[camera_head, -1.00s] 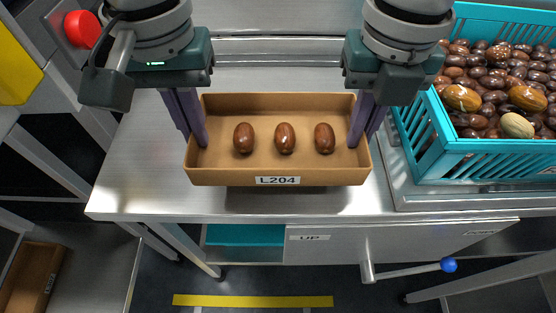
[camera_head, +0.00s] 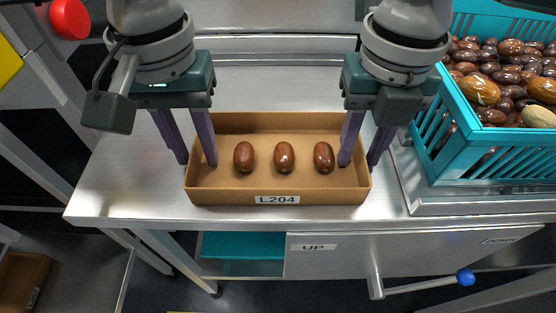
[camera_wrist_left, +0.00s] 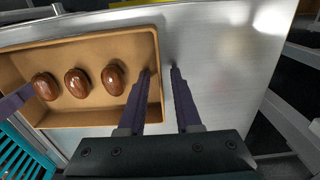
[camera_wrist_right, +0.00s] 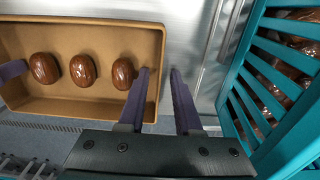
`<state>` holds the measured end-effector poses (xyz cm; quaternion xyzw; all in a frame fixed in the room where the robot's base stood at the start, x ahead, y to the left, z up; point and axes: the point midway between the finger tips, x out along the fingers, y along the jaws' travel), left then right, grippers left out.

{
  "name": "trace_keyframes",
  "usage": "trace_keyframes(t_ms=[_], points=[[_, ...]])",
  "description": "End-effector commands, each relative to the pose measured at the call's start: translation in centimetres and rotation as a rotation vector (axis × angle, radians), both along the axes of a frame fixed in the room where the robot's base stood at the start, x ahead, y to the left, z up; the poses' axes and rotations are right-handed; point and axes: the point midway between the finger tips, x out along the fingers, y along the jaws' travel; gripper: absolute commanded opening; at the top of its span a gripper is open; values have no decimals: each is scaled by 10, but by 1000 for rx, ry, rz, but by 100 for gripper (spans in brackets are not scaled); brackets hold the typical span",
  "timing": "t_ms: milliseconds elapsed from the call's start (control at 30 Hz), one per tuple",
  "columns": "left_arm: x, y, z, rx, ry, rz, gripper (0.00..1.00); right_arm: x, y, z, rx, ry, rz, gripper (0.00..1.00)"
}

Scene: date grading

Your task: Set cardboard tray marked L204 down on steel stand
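The brown cardboard tray marked L204 (camera_head: 225,193) sits level on the steel stand (camera_head: 125,195), with three brown dates (camera_head: 284,157) in a row inside. My left gripper (camera_head: 197,163) straddles the tray's left wall, one finger inside and one outside. The left wrist view shows its fingers (camera_wrist_left: 161,68) apart, with a gap around the wall. My right gripper (camera_head: 359,165) straddles the right wall the same way; its fingers (camera_wrist_right: 158,70) are also apart in the right wrist view. The tray's underside is hidden.
A teal crate (camera_head: 455,160) full of dates stands close on the right. Below the stand's front edge are a panel labelled UP (camera_head: 340,262) and a lever with a blue knob (camera_head: 465,277). A red button (camera_head: 70,18) is at upper left. Bare steel lies left of the tray.

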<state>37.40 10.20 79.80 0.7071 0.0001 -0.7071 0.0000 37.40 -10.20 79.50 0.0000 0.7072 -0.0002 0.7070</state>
Motion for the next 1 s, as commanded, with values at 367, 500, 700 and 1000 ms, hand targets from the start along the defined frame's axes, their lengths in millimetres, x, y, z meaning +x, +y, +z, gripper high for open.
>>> trace_keyframes(t_ms=[367,500,700,1000], points=[[1,0,33,-2,-5,-2,33,0,0,0,0,0,0,33],[1,0,66,0,-6,-2,33,0,0,0,0,0,0,33],[1,0,103,-1,-3,-1,33,0,0,0,0,0,0,33],[0,0,121,0,0,1,33,1,0,15,2,-3,1,33]])
